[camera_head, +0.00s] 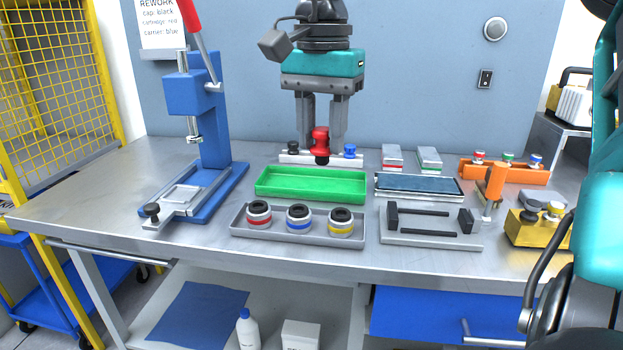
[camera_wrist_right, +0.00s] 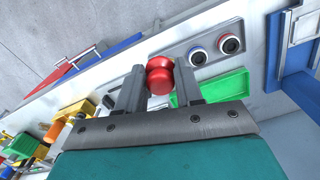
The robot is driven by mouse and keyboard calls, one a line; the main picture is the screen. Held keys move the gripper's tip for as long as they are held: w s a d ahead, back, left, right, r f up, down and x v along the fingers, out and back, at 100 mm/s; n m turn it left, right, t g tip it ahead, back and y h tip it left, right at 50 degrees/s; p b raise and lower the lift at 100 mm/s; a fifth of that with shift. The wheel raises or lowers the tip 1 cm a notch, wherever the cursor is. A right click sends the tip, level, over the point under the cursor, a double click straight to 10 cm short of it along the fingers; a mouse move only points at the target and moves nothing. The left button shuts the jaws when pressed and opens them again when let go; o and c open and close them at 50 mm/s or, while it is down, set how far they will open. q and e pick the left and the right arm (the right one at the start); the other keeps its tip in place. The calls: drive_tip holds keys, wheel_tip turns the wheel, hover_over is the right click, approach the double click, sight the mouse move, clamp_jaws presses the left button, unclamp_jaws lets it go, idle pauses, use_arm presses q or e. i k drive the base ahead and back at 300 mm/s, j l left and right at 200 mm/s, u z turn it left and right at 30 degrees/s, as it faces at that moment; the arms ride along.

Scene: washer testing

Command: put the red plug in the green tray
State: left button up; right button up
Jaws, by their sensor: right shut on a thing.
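The red plug (camera_head: 320,136) is between the two fingers of my right gripper (camera_head: 321,138), which is shut on it. In the head view the plug overlaps a white rack and stands higher than the plugs beside it, behind the green tray. The plug also shows between the fingertips in the right wrist view (camera_wrist_right: 160,76). The green tray (camera_head: 311,184) is empty, in front of the gripper. Part of the tray shows past the fingers in the right wrist view (camera_wrist_right: 231,86). My left gripper is not in view.
The white rack (camera_head: 372,160) holds a black plug (camera_head: 293,148) and a blue plug (camera_head: 349,150). A grey tray (camera_head: 242,229) with three ringed parts lies in front of the green tray. A blue press (camera_head: 207,118) stands left; a dark-topped block (camera_head: 419,186) lies right.

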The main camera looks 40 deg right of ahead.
sight(313, 188)
drive_tip(key=i+l, duration=0.75)
drive_tip(key=l, duration=0.2)
